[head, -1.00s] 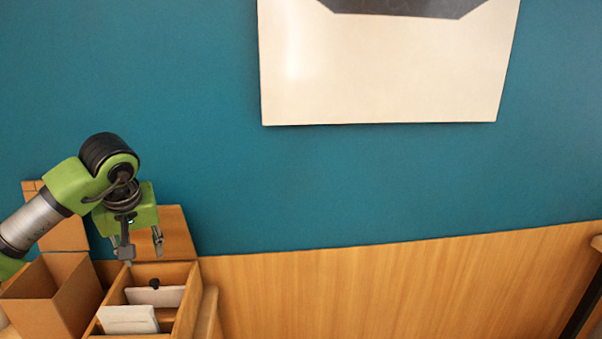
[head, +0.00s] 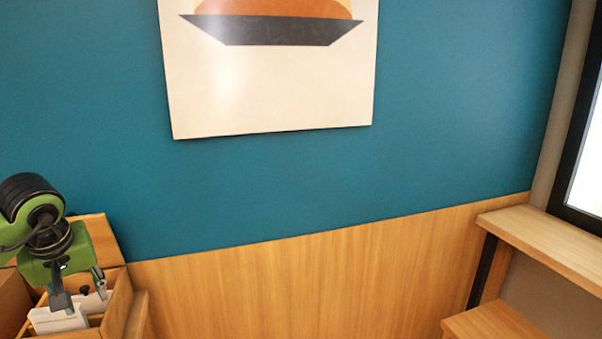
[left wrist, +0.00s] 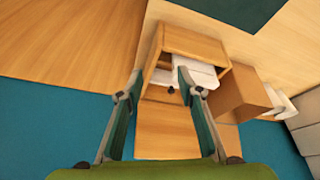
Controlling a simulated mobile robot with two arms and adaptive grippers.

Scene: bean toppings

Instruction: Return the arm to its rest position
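My left gripper (head: 80,290) is at the lower left of the head view, on a green and black arm. Its two fingers are spread apart with nothing between them. In the left wrist view, the left gripper (left wrist: 158,115) also shows open and empty. It is over or in front of a wooden organizer box (head: 117,305) that holds white items (head: 58,319); the exact gap cannot be told. The box also shows in the left wrist view (left wrist: 192,42). My right gripper is in neither view.
A brown open container (left wrist: 240,95) stands beside the organizer. A teal wall with a poster (head: 270,95) rises above wood panelling (head: 300,275). A wooden ledge (head: 545,235) and a lower wooden surface (head: 495,322) are at the right, near a window (head: 590,160).

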